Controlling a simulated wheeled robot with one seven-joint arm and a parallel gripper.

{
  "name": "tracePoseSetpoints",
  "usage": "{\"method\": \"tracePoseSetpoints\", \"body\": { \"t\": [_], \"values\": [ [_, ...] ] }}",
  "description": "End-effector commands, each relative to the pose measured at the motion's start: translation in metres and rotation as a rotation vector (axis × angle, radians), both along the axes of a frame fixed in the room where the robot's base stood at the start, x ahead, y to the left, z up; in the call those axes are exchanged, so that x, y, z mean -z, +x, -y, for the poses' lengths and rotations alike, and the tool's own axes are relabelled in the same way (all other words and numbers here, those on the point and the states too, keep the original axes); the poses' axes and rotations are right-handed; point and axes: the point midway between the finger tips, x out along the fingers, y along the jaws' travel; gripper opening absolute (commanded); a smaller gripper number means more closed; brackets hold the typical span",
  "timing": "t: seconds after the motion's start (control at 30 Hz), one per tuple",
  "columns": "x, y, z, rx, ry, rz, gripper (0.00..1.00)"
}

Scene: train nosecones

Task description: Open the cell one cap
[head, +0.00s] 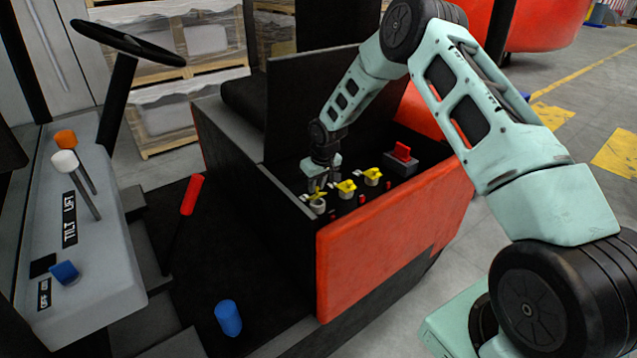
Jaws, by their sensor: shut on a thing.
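The open battery box (390,252) of a red truck holds a row of cells with yellow caps. My gripper (318,188) points down at the near-left end of this row. It is shut on the leftmost yellow cap (320,195), which sits at a white cell neck (318,207). The fingers partly hide this cap, and I cannot tell whether it is turned or lifted. Two more yellow caps, a middle one (346,188) and a right one (372,176), stand to the right, apart from my gripper.
A red connector (402,151) on a grey block lies behind the caps. A console (85,235) with levers, a red-handled lever (191,195) and a blue cylinder (228,318) are further left.

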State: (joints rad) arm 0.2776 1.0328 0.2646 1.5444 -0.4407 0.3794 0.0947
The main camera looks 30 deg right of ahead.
Motion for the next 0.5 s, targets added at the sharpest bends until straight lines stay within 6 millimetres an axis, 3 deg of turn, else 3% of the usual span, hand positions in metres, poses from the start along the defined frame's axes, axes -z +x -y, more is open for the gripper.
{"method": "tracePoseSetpoints", "body": {
  "t": [0.5],
  "values": [
    [-0.004,0.016,-0.001,0.001,-0.029,-0.223,0.00]
  ]
}}
